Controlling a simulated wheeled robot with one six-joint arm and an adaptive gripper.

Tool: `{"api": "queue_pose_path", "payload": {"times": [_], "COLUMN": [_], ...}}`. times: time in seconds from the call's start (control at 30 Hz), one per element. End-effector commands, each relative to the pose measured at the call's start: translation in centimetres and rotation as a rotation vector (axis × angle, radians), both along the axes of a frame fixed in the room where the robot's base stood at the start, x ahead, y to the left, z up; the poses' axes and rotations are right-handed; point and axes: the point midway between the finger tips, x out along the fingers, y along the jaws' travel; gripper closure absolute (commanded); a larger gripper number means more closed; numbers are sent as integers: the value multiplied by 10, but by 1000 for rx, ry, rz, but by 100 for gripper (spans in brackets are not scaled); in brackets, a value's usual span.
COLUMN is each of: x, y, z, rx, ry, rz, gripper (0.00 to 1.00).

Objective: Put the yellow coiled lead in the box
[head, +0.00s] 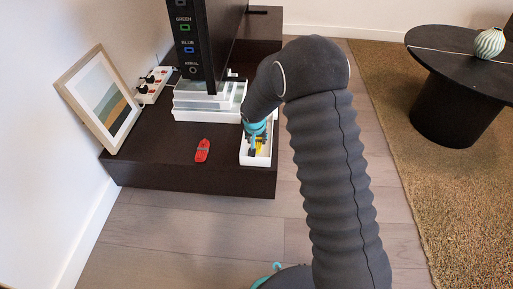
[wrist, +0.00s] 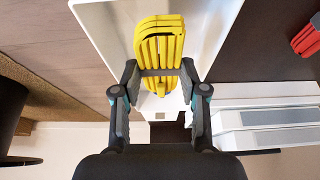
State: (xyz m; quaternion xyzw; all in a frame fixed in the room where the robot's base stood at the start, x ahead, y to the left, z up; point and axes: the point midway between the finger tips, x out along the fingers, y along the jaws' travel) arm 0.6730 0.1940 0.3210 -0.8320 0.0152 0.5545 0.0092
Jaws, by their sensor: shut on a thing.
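The yellow coiled lead (wrist: 160,42) is between my gripper's fingers in the wrist view. My gripper (wrist: 160,75) is shut on it. The white box (wrist: 101,22) lies around and behind the lead in that view, with its walls on both sides. In the head view my gripper (head: 256,143) points down into the white box (head: 257,161) at the right front of the dark cabinet. A bit of the yellow lead (head: 259,147) shows there inside the box outline. I cannot tell whether the lead touches the box floor.
A red object (head: 202,151) lies on the dark low cabinet (head: 160,172), left of the box. White stacked items (head: 205,100) and a screen (head: 213,45) stand behind. A framed picture (head: 101,99) leans on the wall; a power strip (head: 153,85) lies beside it.

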Motion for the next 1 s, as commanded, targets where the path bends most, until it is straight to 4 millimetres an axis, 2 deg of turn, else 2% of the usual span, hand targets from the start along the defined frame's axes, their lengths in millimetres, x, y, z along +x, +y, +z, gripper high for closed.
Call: {"api": "queue_pose_path", "payload": {"times": [0.33,0.8,0.83,0.9,1.0], "x": [-1,0,0,0,0], "y": [0,0,0,0,0], "z": [-39,-45,-43,-43,-43], "rx": [-3,-1,-1,-1,-1], "ry": [2,0,0,1,1], "rz": [1,0,0,0,0], "gripper": [97,97,50,32,32]}}
